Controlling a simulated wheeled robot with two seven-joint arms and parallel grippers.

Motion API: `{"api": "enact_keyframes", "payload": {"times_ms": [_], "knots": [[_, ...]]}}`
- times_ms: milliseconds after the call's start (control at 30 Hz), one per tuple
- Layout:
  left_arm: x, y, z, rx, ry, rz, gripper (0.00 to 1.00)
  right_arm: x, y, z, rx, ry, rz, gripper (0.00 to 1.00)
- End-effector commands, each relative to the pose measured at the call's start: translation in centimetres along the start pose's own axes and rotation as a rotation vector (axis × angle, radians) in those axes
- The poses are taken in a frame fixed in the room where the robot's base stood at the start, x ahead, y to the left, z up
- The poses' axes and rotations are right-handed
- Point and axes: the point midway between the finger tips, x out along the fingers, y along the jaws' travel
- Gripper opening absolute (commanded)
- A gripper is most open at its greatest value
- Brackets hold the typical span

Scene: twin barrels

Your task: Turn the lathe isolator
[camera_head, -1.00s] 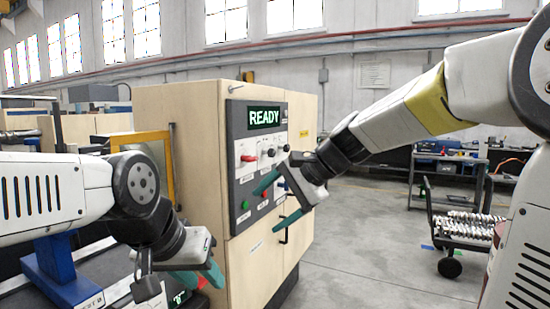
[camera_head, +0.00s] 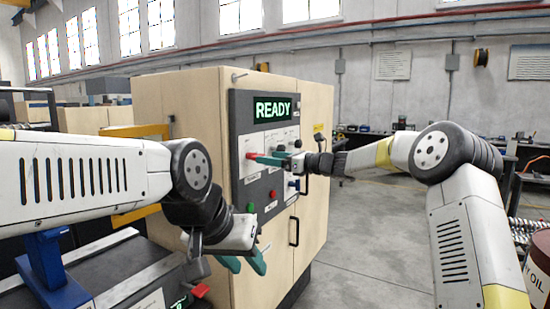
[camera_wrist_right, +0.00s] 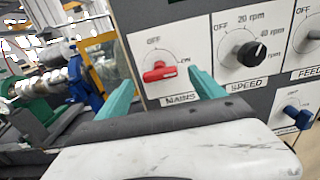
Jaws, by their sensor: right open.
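The control panel (camera_head: 270,150) on the wooden cabinet shows a lit READY display (camera_head: 272,109). Its red MAINS handle (camera_wrist_right: 159,72) lies about level, between an OFF mark above and an ON mark at right. It also shows in the head view (camera_head: 250,155). My right gripper (camera_wrist_right: 162,90) is open, with one green finger on each side of the handle in the wrist view; I cannot tell whether they touch it. It also shows in the head view (camera_head: 268,159). My left gripper (camera_head: 244,263) is open and empty, low in front of the cabinet.
A SPEED knob (camera_wrist_right: 250,53) sits right of the MAINS handle, with a blue switch (camera_wrist_right: 290,109) lower right. Green (camera_head: 251,207) and red (camera_head: 272,194) buttons are below. An oil drum (camera_head: 540,265) stands at right. Floor right of the cabinet is clear.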

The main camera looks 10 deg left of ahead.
Motion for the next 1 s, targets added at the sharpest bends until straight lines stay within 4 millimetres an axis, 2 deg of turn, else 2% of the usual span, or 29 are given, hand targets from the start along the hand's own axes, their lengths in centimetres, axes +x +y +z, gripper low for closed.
{"api": "enact_keyframes", "payload": {"times_ms": [100,233,600,900,1000], "knots": [[0.0,0.0,0.0,0.000,0.000,0.000,0.36,1.9,0.1,0.0,-0.002,0.000,0.001,0.78],[0.0,0.0,0.0,0.000,0.000,0.000,0.36,3.3,0.1,-0.1,-0.001,0.001,0.001,0.78],[0.0,0.0,0.0,0.000,0.000,0.000,0.36,3.8,0.0,0.0,-0.003,0.002,-0.001,0.76],[0.0,0.0,0.0,0.000,0.000,0.000,0.36,3.8,0.0,0.0,-0.003,0.002,-0.001,0.17],[0.0,0.0,0.0,0.000,0.000,0.000,0.36,3.8,0.0,0.0,-0.004,0.002,-0.001,0.16]]}}
